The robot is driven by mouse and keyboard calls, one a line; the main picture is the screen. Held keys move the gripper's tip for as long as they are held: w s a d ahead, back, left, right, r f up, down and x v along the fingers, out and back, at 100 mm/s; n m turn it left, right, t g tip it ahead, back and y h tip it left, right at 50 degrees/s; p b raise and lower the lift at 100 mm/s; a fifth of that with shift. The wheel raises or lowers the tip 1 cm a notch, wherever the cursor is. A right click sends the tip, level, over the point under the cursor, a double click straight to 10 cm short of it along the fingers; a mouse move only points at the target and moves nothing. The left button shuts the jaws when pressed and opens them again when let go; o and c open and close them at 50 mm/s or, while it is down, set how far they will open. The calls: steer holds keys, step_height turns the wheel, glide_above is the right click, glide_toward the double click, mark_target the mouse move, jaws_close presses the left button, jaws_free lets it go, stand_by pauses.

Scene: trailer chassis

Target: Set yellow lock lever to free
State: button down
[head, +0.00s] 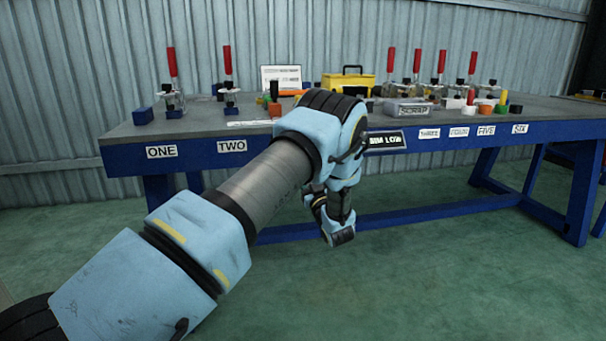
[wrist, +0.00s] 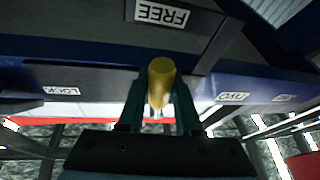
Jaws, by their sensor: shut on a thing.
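The yellow lock lever (wrist: 160,76) shows in the wrist view as a rounded yellow handle. My gripper (wrist: 158,98) is shut on it, with one dark green finger on each side. A white FREE label (wrist: 162,13), upside down in the picture, is just above the handle. A white LOCK label (wrist: 61,91) lies off to the left. The lever's base and pivot are hidden. In the head view my arm reaches towards the bench front and bends down; the lever and fingertips cannot be made out there.
The blue-framed workbench (head: 455,142) has labels along its front edge. Several red-handled clamps stand on top, with a yellow toolbox (head: 348,82) and a SCRAP-labelled box (head: 412,110). Blue legs and a low crossbar (head: 420,212) stand below. The green floor in front is clear.

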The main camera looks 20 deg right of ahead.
steer(key=shift+f, duration=0.1)
steer(key=c, duration=0.6)
jaws_free()
steer(key=a+v, duration=0.1)
steer(key=v, duration=0.9)
steer(key=shift+s+d, duration=0.4)
steer(key=shift+d, duration=0.05)
steer(key=shift+f, duration=0.15)
